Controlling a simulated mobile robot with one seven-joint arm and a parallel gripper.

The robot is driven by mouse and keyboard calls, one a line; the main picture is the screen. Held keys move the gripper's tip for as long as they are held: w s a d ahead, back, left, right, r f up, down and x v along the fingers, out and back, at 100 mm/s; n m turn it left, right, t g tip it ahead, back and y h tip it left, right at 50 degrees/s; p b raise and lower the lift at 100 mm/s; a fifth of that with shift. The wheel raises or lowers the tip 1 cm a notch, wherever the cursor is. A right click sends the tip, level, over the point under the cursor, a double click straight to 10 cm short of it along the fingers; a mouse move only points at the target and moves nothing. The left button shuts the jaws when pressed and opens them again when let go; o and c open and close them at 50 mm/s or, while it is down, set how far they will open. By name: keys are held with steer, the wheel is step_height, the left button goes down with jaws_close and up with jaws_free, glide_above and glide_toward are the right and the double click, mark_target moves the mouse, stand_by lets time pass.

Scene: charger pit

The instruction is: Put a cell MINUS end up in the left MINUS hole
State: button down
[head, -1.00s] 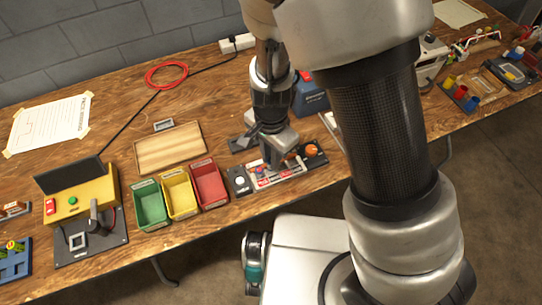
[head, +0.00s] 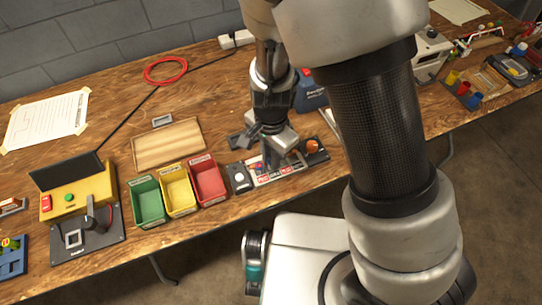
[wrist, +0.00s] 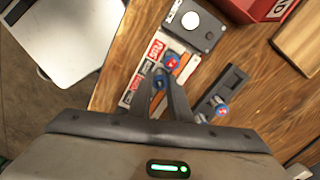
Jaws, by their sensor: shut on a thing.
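My gripper (wrist: 163,88) is shut on a blue cell (wrist: 159,80), which is largely hidden by the fingers. It is over the charger block (wrist: 136,82) with red and white labels. A blue cell with a red top (wrist: 172,62) shows right at the fingertips. I cannot tell whether it is the held one or stands in a hole. Another blue cell with a red end (wrist: 220,107) is in a dark holder to the right. In the head view my gripper (head: 267,163) hangs over the charger block (head: 285,177). The holes are mostly hidden, and whether the held cell touches one is unclear.
A grey box with a white round button (wrist: 190,20) adjoins the charger. Red (head: 208,180), yellow (head: 179,190) and green (head: 148,203) bins stand to its left. An orange knob (head: 312,146) is at its right. The table's front edge is close.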

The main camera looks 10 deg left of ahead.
steer(key=shift+f, duration=0.25)
stand_by(0.3)
steer(key=c, duration=1.6)
jaws_free()
steer(key=shift+o, duration=0.2)
steer(key=shift+r, duration=0.1)
steer(key=shift+r+p, duration=3.45)
steer(key=shift+f, duration=0.1)
